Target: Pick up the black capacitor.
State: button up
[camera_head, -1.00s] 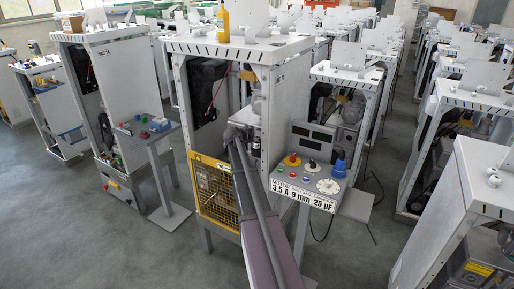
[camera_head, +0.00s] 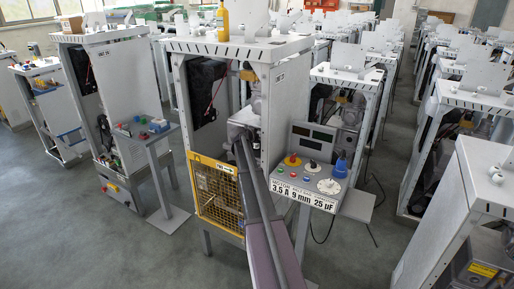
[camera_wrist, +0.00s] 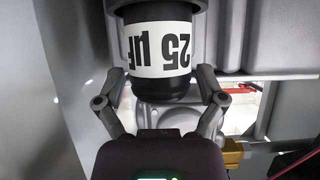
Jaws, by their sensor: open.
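The black capacitor (camera_wrist: 160,88), with a white band reading "25 µF" upside down, is at the top centre of the wrist view. My gripper (camera_wrist: 158,76) is open, with one finger on each side of the capacitor's black end. I cannot tell whether the fingers touch it. In the head view my arm reaches into the middle dispenser frame (camera_head: 281,110), and I cannot make out the capacitor there.
Grey frame walls and panels stand close around the gripper in the wrist view. A brass-coloured part (camera_wrist: 232,152) is at lower right. In the head view a control panel (camera_head: 312,165) with knobs and a "25 µF" sign stands right of my arm. A yellow mesh guard (camera_head: 216,190) is below left.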

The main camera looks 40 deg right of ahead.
jog(key=shift+a, duration=0.1)
jog(key=c, duration=1.2)
jog(key=shift+w+r, duration=0.1)
jog(key=shift+a+r+p, duration=0.2)
jog(key=shift+r+p, duration=0.35)
jog(key=shift+p, duration=0.15)
notch_tip(320, 180, up, 6)
jog(key=p, duration=0.6)
jog(key=shift+r, duration=0.15)
jog(key=w+a, duration=0.2)
jog(key=a, duration=0.4)
jog(key=w+a, duration=0.3)
jog(key=a, duration=0.3)
jog(key=w+a, duration=0.2)
jog(key=a, duration=0.4)
jog(key=shift+w+f, duration=0.3)
